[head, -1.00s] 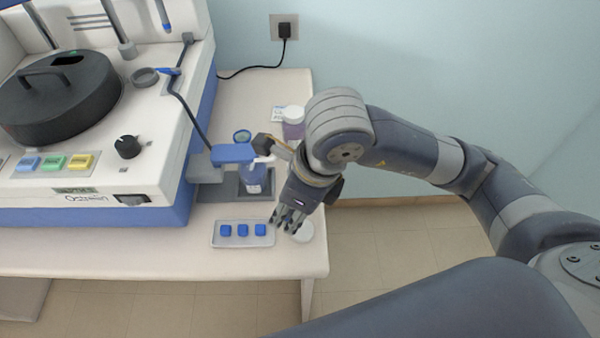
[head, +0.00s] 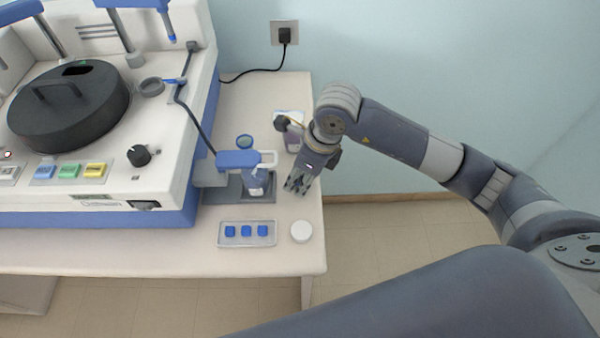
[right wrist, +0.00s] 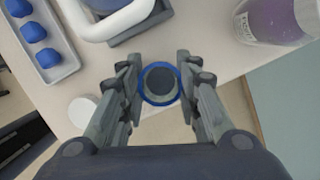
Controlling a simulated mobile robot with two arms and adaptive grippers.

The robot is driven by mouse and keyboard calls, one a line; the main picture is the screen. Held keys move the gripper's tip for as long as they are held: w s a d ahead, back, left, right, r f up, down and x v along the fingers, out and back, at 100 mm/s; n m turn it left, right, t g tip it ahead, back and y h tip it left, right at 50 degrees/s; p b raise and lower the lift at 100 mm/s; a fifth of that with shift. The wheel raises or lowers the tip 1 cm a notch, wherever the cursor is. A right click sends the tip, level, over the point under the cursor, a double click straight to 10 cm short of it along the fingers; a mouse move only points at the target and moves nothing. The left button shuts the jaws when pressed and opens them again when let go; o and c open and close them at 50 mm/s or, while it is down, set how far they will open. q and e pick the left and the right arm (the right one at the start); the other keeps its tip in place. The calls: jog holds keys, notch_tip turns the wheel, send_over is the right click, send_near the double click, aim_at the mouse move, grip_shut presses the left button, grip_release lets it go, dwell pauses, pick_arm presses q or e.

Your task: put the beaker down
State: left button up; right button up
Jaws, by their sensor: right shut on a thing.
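My right gripper (head: 298,186) is over the right part of the table, beyond a white round lid (head: 301,231). In the right wrist view, the gripper (right wrist: 160,88) is shut on the beaker (right wrist: 160,84), seen end-on as a blue-rimmed circle between the fingers. The beaker is grey and dark inside. In the head view, the fingers and wrist hide it, and I cannot tell whether its base touches the table. My left gripper is not in view.
A tray (head: 222,242) with blue caps lies left of the lid. A purple jar (right wrist: 272,18) is behind my gripper. The table's right edge is close.

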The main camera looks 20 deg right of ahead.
jog(key=shift+f, duration=0.2)
jog(key=o, duration=0.9)
jog(key=shift+o, duration=0.2)
jog(key=shift+r, duration=0.15)
jog(key=shift+r, duration=0.15)
jog(key=b+v, duration=0.2)
jog(key=v, duration=0.9)
jog(key=shift+r+b, duration=0.4)
jog(key=shift+s, duration=0.1)
